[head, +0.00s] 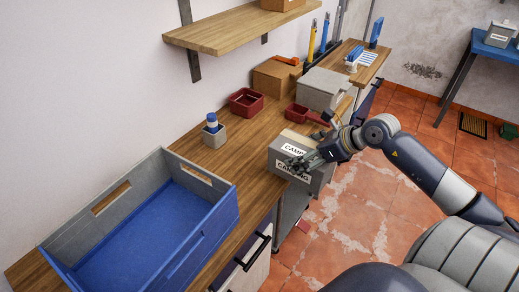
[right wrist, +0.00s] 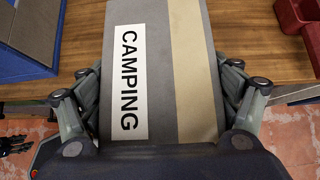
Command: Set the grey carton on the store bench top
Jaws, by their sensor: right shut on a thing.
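The grey carton (head: 287,174) has a tan tape strip and white labels reading "CAMPING". My right gripper (head: 305,160) is shut on it at the front edge of the wooden bench top (head: 252,150). In the right wrist view the carton (right wrist: 185,70) sits between the two fingers, with bench wood behind it. In the head view part of the carton overhangs or stands in front of the bench edge. I cannot tell whether its underside touches the wood. The gripper hides part of its top and right side.
A blue and grey crate (head: 222,212) fills the near left of the bench. A wooden shelf (head: 235,28) hangs above. Bare wood lies left of the carton.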

